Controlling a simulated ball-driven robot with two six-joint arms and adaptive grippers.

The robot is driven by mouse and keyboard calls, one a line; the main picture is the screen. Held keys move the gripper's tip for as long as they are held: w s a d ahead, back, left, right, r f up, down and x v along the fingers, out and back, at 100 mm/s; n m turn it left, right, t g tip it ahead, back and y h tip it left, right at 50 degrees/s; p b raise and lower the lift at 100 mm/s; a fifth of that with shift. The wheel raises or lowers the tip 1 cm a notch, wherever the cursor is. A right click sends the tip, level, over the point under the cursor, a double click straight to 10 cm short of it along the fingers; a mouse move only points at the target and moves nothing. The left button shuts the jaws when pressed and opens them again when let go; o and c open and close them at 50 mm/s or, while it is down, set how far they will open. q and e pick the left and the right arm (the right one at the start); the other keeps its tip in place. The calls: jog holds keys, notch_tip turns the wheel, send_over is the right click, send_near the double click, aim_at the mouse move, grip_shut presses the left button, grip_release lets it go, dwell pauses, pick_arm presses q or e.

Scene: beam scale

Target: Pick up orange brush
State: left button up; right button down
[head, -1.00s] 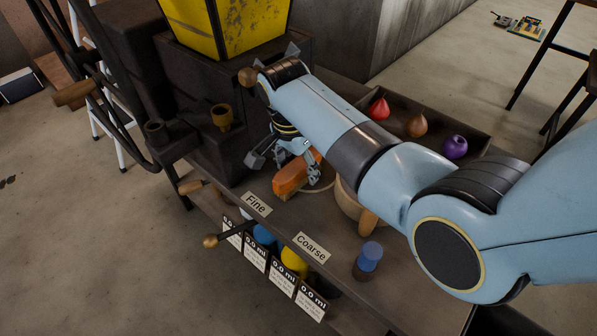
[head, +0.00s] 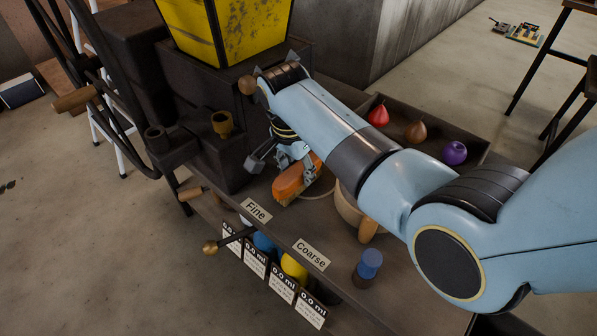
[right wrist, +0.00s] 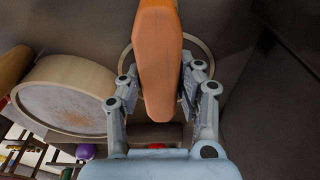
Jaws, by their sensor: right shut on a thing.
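The orange brush (head: 290,183) is near the middle of the bench in the head view, just behind the "Fine" label. My right gripper (head: 306,168) is at its right end, with fingers on both sides of it. In the right wrist view the brush (right wrist: 160,65) runs up between the two fingers of my right gripper (right wrist: 160,92), which are shut on it. Whether the brush touches the bench cannot be told. My arm hides part of the bench behind it. My left gripper is not in view.
A round wooden sieve or bowl (head: 346,208) stands right of the brush. A tray (head: 480,148) holds red, brown and purple pieces. A blue-topped stamp-like object (head: 370,262) stands near the front. Dark machinery with a brass cup (head: 222,123) is at left.

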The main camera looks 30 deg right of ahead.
aim_at(301, 166)
notch_tip(301, 166, up, 4)
jog(key=shift+d+p, duration=0.1)
jog(key=shift+p, duration=0.3)
jog(key=s+d+r+p, duration=0.1)
jog(key=s+d+r, duration=0.5)
jog(key=d, duration=0.3)
jog(key=shift+s+r+p, duration=0.25)
jog(key=shift+s+p, duration=0.05)
jog(key=shift+s, duration=0.35)
jog(key=c, duration=1.5)
grip_release()
jog(key=c, duration=0.4)
jog(key=shift+s+a, duration=0.1)
jog(key=shift+s, duration=0.05)
